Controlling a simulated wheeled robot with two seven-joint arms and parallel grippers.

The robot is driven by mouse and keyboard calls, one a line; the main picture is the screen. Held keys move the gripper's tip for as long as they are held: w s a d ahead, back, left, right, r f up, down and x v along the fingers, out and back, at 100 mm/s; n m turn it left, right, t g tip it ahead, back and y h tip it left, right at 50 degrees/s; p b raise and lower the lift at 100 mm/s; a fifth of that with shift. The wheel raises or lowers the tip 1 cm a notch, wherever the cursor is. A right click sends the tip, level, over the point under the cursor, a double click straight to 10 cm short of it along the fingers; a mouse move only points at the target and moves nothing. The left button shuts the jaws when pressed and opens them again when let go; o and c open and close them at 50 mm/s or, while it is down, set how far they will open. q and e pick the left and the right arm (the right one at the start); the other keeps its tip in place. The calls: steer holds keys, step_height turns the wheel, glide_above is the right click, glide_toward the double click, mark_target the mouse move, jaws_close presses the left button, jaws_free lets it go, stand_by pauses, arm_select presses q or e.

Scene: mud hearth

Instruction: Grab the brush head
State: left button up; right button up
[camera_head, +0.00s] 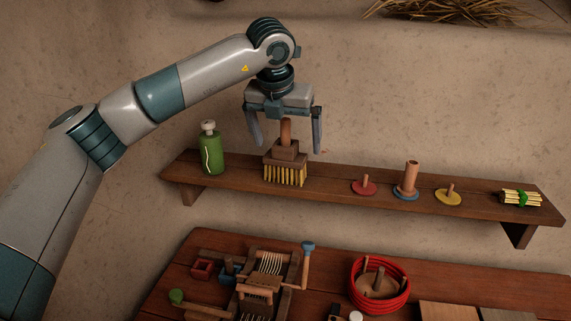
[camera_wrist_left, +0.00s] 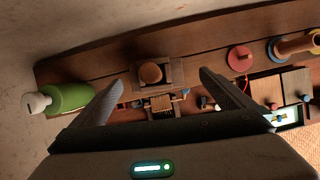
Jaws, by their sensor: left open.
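The brush head (camera_head: 284,174) stands on the wall shelf, bristles down. It has a wooden block, yellow bristles and an upright round peg. In the left wrist view its block and round peg top (camera_wrist_left: 150,73) show from above, between the fingers. My left gripper (camera_head: 288,146) is open and points down over the brush head, with one finger on each side of the peg. The fingers look apart from the peg. My right gripper is not in view.
On the shelf (camera_head: 330,184), a green bottle (camera_head: 211,150) stands left of the brush head. Right of it are a red peg disc (camera_head: 364,187), a blue-based peg (camera_head: 407,182), a yellow peg disc (camera_head: 448,197) and a tied bundle (camera_head: 521,198). A cluttered table (camera_head: 330,270) lies below.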

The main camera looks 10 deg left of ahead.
mark_target(285, 162)
arm_select(q)
steer(key=shift+w+a+f+p, duration=0.25)
steer(key=shift+f+p, duration=0.15)
steer(key=shift+p, duration=0.15)
steer(key=p+x, duration=0.2)
steer(key=x, duration=0.1)
steer(key=shift+a+f, duration=0.15)
steer(key=shift+f, duration=0.15)
steer(key=shift+w+f, duration=0.15)
steer(key=shift+f, duration=0.1)
steer(key=c, duration=1.2)
